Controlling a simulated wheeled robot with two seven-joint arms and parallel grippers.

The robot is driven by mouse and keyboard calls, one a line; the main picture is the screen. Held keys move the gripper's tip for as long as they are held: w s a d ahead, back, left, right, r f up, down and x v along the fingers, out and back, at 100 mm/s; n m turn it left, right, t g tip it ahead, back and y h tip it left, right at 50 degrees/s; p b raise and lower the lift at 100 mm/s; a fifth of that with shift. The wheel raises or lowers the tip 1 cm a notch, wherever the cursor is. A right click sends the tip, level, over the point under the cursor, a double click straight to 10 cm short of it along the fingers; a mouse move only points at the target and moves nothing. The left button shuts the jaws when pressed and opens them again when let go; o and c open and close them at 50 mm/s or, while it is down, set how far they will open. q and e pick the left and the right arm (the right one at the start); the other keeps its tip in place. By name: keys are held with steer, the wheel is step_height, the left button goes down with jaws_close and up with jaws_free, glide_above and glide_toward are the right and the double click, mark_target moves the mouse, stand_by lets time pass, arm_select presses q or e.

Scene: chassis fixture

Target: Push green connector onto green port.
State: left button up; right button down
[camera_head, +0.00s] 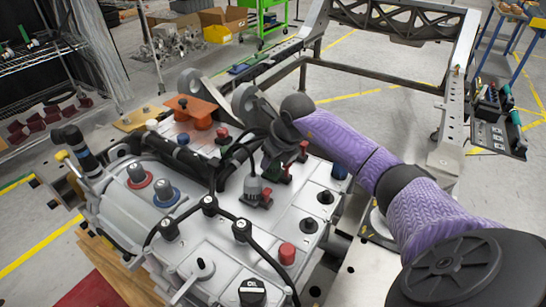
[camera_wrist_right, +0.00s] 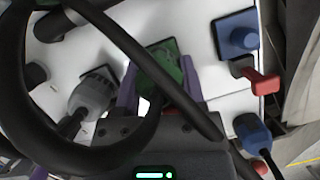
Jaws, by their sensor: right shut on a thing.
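My right gripper (camera_wrist_right: 160,85) has its two purple fingers shut on the green connector (camera_wrist_right: 172,72) in the right wrist view. The darker green port (camera_wrist_right: 155,48) lies right behind the connector on the white top of the machine. Whether the connector is seated or only close to the port, I cannot tell. In the head view, the right gripper (camera_head: 280,165) points down at the machine top, and only a little green shows beneath it. My left gripper is in neither view.
A black cable loops across the wrist view near my right gripper. A grey connector (camera_wrist_right: 92,95) stands to its left, and a blue port (camera_wrist_right: 237,35), red lever (camera_wrist_right: 262,82) and blue connector (camera_wrist_right: 252,132) are to its right. The chassis frame (camera_head: 315,45) stands behind the machine.

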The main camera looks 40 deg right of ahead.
steer(key=shift+f, duration=0.5)
steer(key=shift+c, duration=0.5)
jaws_free()
step_height(320, 180, up, 6)
steer(key=p, duration=0.4)
steer(key=shift+r+p, duration=0.2)
steer(key=shift+p, duration=0.1)
steer(key=shift+f, duration=0.15)
